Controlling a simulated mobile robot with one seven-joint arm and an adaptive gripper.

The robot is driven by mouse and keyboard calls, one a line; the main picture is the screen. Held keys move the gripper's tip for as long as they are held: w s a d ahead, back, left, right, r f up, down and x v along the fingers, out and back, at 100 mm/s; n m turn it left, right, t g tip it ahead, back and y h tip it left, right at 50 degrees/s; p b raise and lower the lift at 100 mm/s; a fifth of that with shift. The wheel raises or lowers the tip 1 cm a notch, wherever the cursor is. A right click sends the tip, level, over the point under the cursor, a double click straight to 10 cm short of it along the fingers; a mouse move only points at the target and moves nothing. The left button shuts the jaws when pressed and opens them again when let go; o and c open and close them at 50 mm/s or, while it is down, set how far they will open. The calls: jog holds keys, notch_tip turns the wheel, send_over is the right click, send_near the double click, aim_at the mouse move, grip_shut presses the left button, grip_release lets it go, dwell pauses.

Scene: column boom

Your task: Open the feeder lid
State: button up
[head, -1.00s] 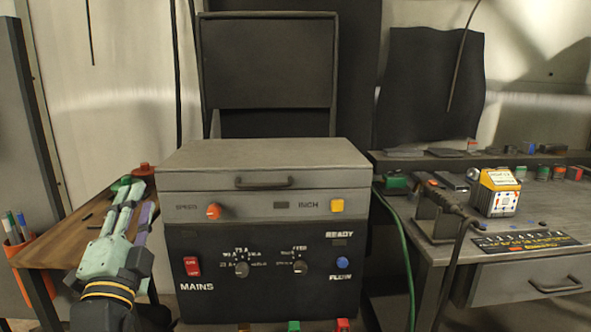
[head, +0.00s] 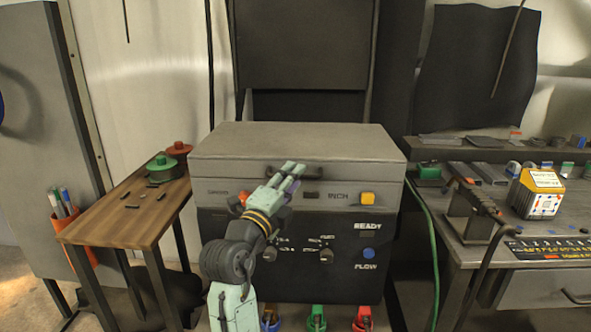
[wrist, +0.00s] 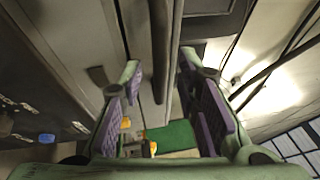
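The feeder lid (head: 296,138) is the grey top of the machine and lies closed. Its dark bar handle (head: 312,174) is on the lid's front face; the fingers cover part of it in the head view. My gripper (head: 292,169) is at the handle. In the wrist view the handle (wrist: 160,50) runs between the open fingers (wrist: 160,90), which have purple pads. A gap shows on the left side of the bar; I cannot tell whether the right finger touches it.
Below the lid is the black control panel (head: 330,283) with knobs, a yellow button (head: 367,198) and a blue button (head: 369,254). A wooden side table (head: 110,218) stands at left, a grey bench (head: 470,252) at right. A green cable (head: 433,240) hangs beside the machine.

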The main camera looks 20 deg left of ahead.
jog(key=shift+x, duration=0.8)
jog(key=shift+c, duration=0.4)
grip_shut()
